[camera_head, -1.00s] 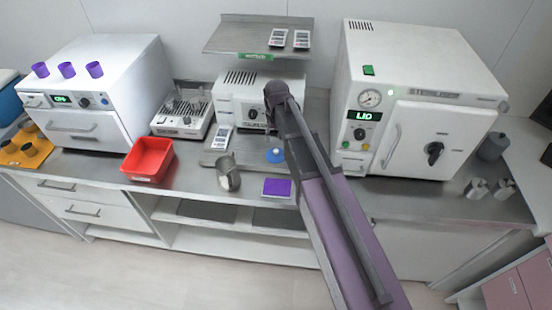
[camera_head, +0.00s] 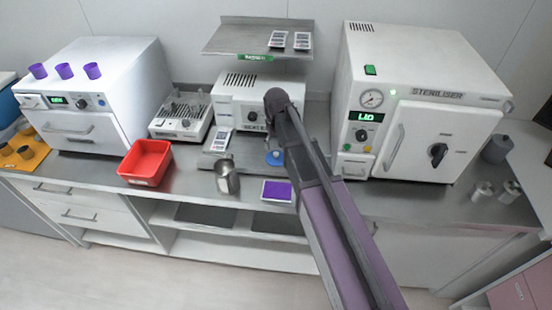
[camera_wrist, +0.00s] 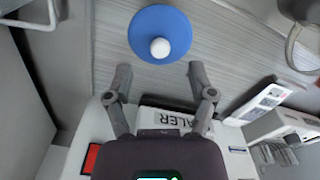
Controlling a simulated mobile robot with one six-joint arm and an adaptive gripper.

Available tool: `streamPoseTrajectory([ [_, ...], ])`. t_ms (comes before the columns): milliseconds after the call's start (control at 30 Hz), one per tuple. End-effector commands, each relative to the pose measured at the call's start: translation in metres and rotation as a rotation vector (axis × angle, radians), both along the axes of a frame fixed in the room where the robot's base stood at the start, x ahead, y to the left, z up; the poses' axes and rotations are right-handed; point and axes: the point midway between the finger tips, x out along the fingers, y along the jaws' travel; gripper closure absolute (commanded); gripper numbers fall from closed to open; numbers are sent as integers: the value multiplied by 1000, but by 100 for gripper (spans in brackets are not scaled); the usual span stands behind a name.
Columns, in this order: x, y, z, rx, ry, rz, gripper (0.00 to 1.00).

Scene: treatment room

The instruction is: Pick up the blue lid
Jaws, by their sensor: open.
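The blue lid (camera_wrist: 160,30) is a round blue disc with a white knob at its centre. In the wrist view it lies on the grey metal surface, just beyond my fingertips and roughly centred between them. My gripper (camera_wrist: 158,72) is open and empty, its two dark fingers apart. In the head view the lid (camera_head: 274,158) shows beside my arm, on the counter in front of the sealer, partly covered by the arm. My gripper's fingers are hidden behind the arm in that view.
A steel cup (camera_head: 227,178), a red bin (camera_head: 146,163) and a purple pad (camera_head: 277,191) stand left and in front of the lid. The sealer (camera_head: 245,100) is behind it, under a metal shelf (camera_head: 258,38). The steriliser (camera_head: 420,110) stands close on the right.

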Motion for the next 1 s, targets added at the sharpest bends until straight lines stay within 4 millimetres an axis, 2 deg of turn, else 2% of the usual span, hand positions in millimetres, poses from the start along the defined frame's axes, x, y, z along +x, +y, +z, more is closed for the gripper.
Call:
streamPoseTrajectory([
  [500, 1, 1, -41, 0, 0, 0, 29],
  [1000, 1, 1, -47, 0, 0, 0, 29],
])
